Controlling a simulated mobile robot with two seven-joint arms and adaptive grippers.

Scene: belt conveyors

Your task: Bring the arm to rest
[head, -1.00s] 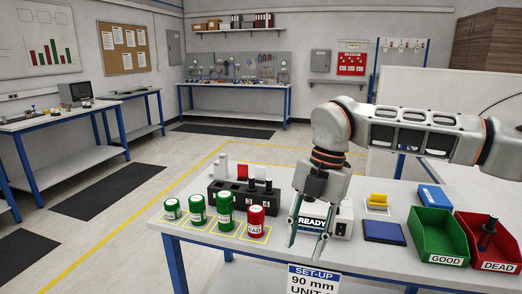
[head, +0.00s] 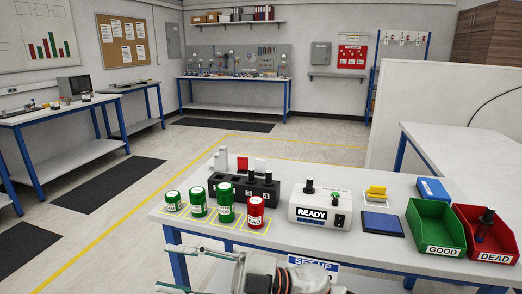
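My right gripper (head: 165,268) is low at the bottom edge of the head view, in front of the workbench (head: 375,252) and below its top. Its two thin fingers point left and stand apart, with nothing seen between them. My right arm runs off the bottom of the picture. My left gripper is not in view.
The bench holds several green cans (head: 226,203), a red can (head: 256,212), a black rack (head: 262,190), a white READY box (head: 320,212), a blue pad (head: 383,224), a green GOOD bin (head: 436,230) and a red DEAD bin (head: 497,250) with a black piece inside.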

